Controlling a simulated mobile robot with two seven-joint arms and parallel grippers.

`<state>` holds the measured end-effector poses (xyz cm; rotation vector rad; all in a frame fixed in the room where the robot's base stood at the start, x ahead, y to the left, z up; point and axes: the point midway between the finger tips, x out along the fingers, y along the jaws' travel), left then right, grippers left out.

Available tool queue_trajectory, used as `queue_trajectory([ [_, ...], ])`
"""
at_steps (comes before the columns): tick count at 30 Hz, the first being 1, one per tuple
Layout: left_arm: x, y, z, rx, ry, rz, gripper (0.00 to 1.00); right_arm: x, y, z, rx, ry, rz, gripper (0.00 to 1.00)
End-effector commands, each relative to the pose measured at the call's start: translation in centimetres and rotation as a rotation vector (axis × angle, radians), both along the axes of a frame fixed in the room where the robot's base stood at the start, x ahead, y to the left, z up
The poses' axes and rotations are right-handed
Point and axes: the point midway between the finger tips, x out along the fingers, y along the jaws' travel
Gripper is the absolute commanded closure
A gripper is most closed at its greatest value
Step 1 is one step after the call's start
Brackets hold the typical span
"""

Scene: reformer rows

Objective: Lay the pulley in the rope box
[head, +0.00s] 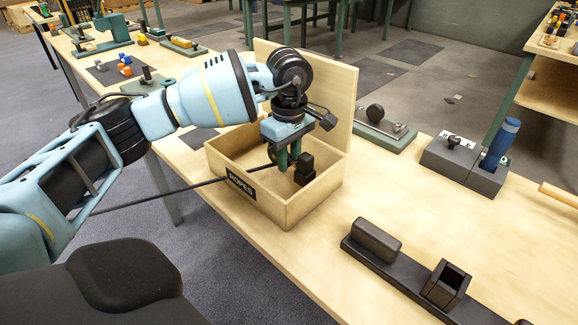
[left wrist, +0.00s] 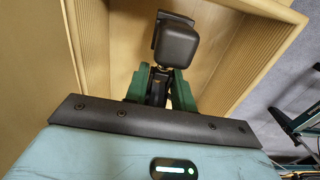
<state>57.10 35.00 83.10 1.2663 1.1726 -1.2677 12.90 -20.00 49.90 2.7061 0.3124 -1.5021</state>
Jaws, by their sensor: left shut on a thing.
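The rope box (head: 268,203) is an open wooden box with a raised lid at its back and a dark "ROPES" label on its front. My left gripper (head: 282,161) points down inside the box opening. Its green fingers are shut on the black pulley (head: 304,168), which shows just right of the fingers, within the box walls. In the left wrist view the pulley (left wrist: 175,45) sticks out beyond the green fingertips (left wrist: 158,88), with wooden walls around it. Whether the pulley touches the box floor cannot be told. My right gripper is out of view.
A thin dark rod or cord (head: 165,191) runs from the left over the box's front wall. A black holder (head: 400,264) lies at the front right. A grey block with a blue-handled tool (head: 504,139) and a green-based fixture (head: 385,131) stand to the right. Bench between them is clear.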

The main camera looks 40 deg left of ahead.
Motion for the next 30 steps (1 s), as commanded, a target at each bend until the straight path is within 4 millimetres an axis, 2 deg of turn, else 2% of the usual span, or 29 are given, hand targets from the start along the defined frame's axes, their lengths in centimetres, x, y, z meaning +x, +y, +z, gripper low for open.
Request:
queue_trajectory([
  [3,0.0,0.0,-1.9,0.0,0.0,0.001,1.0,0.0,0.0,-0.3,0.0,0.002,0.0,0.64],
  [6,0.0,0.0,-2.6,0.001,-0.001,0.001,1.0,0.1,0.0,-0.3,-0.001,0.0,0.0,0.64],
  [18,0.0,0.0,-3.0,0.0,-0.001,0.001,1.0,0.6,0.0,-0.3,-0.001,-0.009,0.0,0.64],
  [19,0.0,0.0,-3.1,0.0,-0.001,0.001,0.73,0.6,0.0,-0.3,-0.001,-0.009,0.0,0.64],
  [22,0.0,0.0,-3.0,0.0,-0.001,0.001,0.6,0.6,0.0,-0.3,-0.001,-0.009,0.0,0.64],
  [24,0.0,0.0,-3.0,0.0,-0.001,0.0,0.53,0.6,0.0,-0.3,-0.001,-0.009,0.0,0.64],
  [30,0.0,0.0,-3.0,0.0,-0.001,0.0,0.53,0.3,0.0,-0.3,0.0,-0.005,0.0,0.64],
])
